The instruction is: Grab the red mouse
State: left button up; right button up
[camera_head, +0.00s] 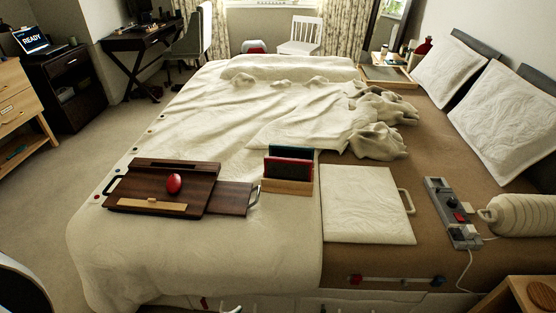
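The red mouse (174,183) is a small, glossy red oval. It rests on a dark wooden lap desk (150,172) near the front left of the bed. A light wooden strip (152,204) lies just in front of it on the same desk. Nothing covers the mouse or touches it from above. Neither my left nor my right gripper can be made out in this view.
To the right of the desk are its pull-out panel with a metal handle (254,195), a wooden holder with upright books (287,185), a white flat case (366,205) and a grey power strip (453,212). Rumpled bedding (365,125) lies behind. The bed's front left is clear.

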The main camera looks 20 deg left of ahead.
aim_at(174, 183)
jog(key=u, duration=1.4)
